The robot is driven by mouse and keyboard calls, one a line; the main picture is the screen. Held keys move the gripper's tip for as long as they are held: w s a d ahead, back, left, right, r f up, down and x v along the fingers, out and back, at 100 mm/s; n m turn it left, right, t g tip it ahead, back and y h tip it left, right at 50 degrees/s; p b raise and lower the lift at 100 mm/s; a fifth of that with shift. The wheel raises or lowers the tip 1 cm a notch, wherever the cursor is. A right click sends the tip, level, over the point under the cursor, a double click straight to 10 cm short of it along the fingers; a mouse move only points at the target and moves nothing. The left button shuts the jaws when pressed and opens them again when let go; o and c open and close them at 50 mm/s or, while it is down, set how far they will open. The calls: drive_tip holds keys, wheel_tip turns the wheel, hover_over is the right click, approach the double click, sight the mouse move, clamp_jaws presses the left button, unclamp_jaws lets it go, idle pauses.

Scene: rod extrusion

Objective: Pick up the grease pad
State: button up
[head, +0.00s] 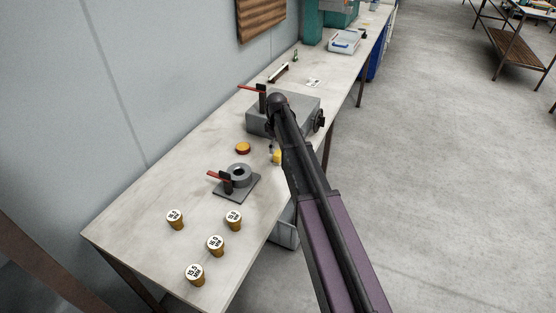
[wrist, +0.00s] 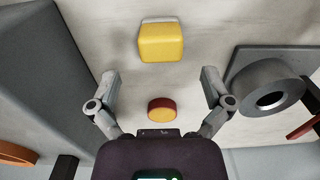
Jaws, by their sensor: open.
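Two small things could be the grease pad, and I cannot tell which from looks alone. One is a yellow rounded block (wrist: 162,42) with a pale edge behind it; it shows in the head view (head: 277,157) near the table's front edge, partly behind my arm. The other is a round dark-red piece with a yellow-orange top (wrist: 161,110), also in the head view (head: 243,148). My gripper (wrist: 160,78) is open and empty above the table. In the wrist view the yellow block lies beyond the fingertips and the round piece appears between the fingers. My arm mostly hides the gripper in the head view.
A grey box-shaped device (head: 258,122) with a red lever stands on one side of the gripper. A grey ring on a plate (head: 238,176), with a red handle, stands on the other. Several labelled cylinders (head: 215,244) stand on the near table. A wall runs behind.

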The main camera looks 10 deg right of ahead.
sight(278, 152)
idle(0.3)
drive_tip(key=f+b, duration=0.3)
drive_tip(key=shift+s+d+f, duration=0.25)
drive_tip(key=shift+f+b, duration=0.85)
drive_tip(key=shift+b, duration=0.3)
drive_tip(key=shift+c, duration=0.2)
drive_tip(key=c, duration=1.2)
